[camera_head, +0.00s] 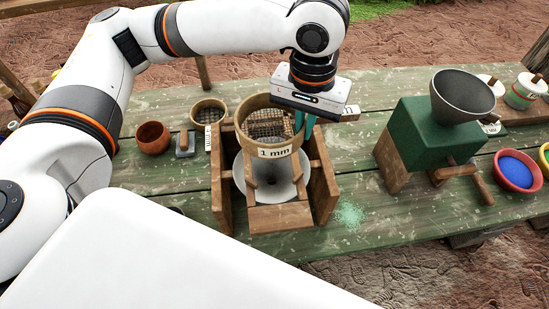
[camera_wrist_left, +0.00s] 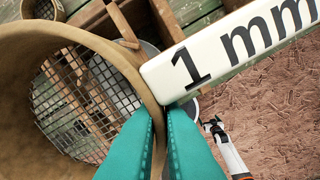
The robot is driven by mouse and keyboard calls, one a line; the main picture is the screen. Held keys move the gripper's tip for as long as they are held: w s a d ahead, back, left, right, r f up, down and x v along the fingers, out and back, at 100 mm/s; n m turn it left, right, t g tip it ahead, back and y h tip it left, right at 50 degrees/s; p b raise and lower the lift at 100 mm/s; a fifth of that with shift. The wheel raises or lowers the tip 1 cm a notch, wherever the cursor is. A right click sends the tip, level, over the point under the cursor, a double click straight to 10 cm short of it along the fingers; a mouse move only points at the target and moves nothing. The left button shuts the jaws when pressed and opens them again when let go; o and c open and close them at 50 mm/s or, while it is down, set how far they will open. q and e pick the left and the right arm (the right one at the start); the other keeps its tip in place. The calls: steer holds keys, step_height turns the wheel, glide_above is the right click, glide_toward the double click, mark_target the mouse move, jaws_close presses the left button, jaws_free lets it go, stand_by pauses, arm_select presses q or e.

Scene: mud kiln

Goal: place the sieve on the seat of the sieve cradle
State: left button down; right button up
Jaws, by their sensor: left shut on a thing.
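The sieve is a round tan hoop with wire mesh and a "1 mm" label (camera_head: 275,152); it also shows large in the left wrist view (camera_wrist_left: 138,60). My left gripper (camera_head: 309,123) is shut on its right rim, teal fingertips (camera_wrist_left: 165,112) on the wall. The wooden sieve cradle (camera_head: 323,185) stands on the table under the sieve, with a pale funnel (camera_head: 282,190) between its side boards. The sieve is over the cradle's top and hides the seat; I cannot tell whether they touch. My right gripper (camera_wrist_left: 213,127) seems to show small and dark in the wrist view.
A smaller sieve (camera_head: 208,108), a brown bowl (camera_head: 152,138) and a small dark-and-wood block (camera_head: 185,145) lie left of the cradle. A green mill (camera_head: 420,135) with a grey hopper (camera_head: 462,92) and a red bowl of blue powder (camera_head: 517,171) stand right. Green powder (camera_head: 349,214) lies near the cradle.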

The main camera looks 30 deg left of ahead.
mark_target(299, 166)
arm_select(q)
step_height(299, 166, down, 10)
steer(key=shift+r+p, duration=0.15)
steer(key=shift+p, duration=0.4)
steer(key=c, duration=1.6)
jaws_free()
steer(key=shift+o, duration=0.2)
step_height(299, 166, up, 12)
steer(key=shift+b, duration=0.45)
